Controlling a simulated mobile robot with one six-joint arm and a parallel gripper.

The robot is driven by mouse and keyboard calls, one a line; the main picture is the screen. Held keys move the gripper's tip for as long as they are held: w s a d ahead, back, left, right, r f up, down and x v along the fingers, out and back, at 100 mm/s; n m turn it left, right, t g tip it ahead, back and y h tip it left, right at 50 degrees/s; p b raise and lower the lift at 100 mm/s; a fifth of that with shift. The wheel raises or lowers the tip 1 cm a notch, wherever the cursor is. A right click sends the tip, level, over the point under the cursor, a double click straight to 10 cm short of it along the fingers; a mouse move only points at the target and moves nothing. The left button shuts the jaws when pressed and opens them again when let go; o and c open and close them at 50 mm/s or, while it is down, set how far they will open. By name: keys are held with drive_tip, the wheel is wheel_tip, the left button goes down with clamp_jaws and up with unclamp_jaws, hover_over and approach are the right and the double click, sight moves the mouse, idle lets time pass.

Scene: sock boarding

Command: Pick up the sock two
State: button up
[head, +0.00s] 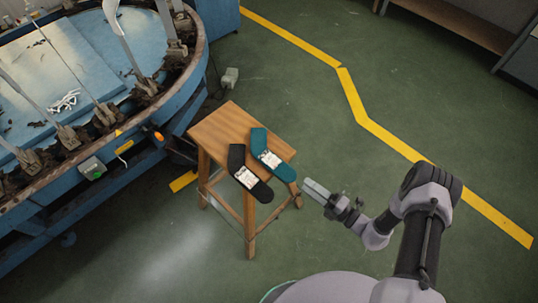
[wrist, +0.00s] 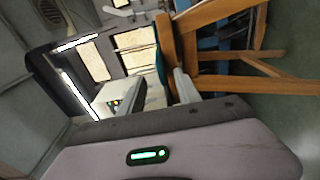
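A black sock (head: 237,161) with a white label lies bent on the wooden stool (head: 215,131), its toe over the front edge. A teal sock (head: 259,139) with a white label lies to its right, its toe over the stool's right edge. Neither bears a readable number, so I cannot tell which is sock two. My gripper (head: 307,184) is right of the stool, apart from both socks. In the wrist view, my gripper (wrist: 160,80) shows a gap between its two pale fingers, with nothing held. A teal sliver of sock (wrist: 160,65) shows past them, against the stool (wrist: 222,12).
A large blue machine (head: 80,75) with a rusty rim stands left of the stool. A small grey box (head: 229,77) is on the floor behind the stool. Green floor with a yellow line (head: 355,100) is clear at the right. A bench (head: 460,22) stands at the back.

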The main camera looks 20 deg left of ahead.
sight(290, 172)
drive_tip(key=b+x, duration=0.2)
drive_tip(key=x, duration=0.6)
drive_tip(key=shift+a, duration=0.4)
clamp_jaws()
